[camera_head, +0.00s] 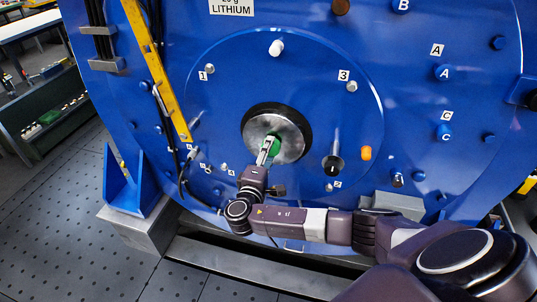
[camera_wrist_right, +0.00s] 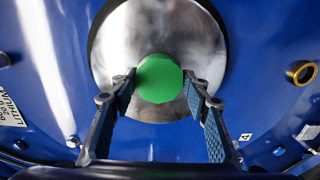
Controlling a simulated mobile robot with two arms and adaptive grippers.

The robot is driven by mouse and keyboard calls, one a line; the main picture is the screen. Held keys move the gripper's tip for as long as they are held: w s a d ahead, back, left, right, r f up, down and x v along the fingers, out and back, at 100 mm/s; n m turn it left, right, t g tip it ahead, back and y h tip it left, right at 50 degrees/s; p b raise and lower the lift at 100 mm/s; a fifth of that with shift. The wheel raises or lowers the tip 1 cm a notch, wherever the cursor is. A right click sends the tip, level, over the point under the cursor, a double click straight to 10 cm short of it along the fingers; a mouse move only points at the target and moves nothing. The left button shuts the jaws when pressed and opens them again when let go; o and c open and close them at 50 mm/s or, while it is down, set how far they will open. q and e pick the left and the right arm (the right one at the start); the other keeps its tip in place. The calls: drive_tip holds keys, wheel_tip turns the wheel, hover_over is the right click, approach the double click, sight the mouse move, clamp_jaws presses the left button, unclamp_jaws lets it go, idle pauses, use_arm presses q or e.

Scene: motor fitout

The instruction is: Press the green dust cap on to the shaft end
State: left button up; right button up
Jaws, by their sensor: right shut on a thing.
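The green dust cap (camera_head: 276,146) is in front of the round silver shaft end (camera_head: 293,134) on the blue motor face. My right gripper (camera_head: 268,149) reaches up to it from below and is shut on the cap. In the right wrist view the cap (camera_wrist_right: 159,78) sits between the two fingertips of the gripper (camera_wrist_right: 158,84), in front of the lower middle of the polished shaft end (camera_wrist_right: 120,45). I cannot tell whether the cap touches the shaft end. The left gripper is not in view.
The blue motor face (camera_head: 225,85) has numbered bolts, lettered blue caps and an orange plug (camera_head: 366,153) around the shaft. A yellow bar (camera_head: 155,70) and black cables run down its left side. A grey step (camera_head: 250,265) lies below. Perforated floor is clear at left.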

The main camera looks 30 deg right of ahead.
drive_tip(key=shift+w+d, duration=0.15)
drive_tip(key=o, duration=0.9)
drive_tip(key=v, duration=1.2)
drive_tip(key=s+f+n+g+y, duration=0.15)
drive_tip(key=s+f, duration=0.25)
drive_tip(key=f, duration=0.8)
drive_tip(key=s+f+g+y, duration=0.3)
drive_tip(key=f, duration=0.9)
drive_tip(key=s+f+g+y, duration=0.2)
drive_tip(key=s+f+y, duration=0.15)
drive_tip(key=f, duration=0.75)
drive_tip(key=s+a+f+m+g+y, duration=0.1)
drive_tip(key=s+f, duration=0.5)
drive_tip(key=s, duration=0.6)
drive_tip(key=s+a+f+m+g+y, duration=0.1)
drive_tip(key=s+a+f+m+y, duration=0.1)
drive_tip(key=s+f, duration=0.5)
drive_tip(key=s+a+f+m+g+y, duration=0.2)
drive_tip(key=s+a+f+m, duration=0.2)
drive_tip(key=s, duration=1.3)
wheel_tip(320, 180, down, 3)
drive_tip(key=shift+a+r+y, duration=0.1)
drive_tip(key=shift+a+y, duration=0.05)
drive_tip(key=shift+y, duration=0.15)
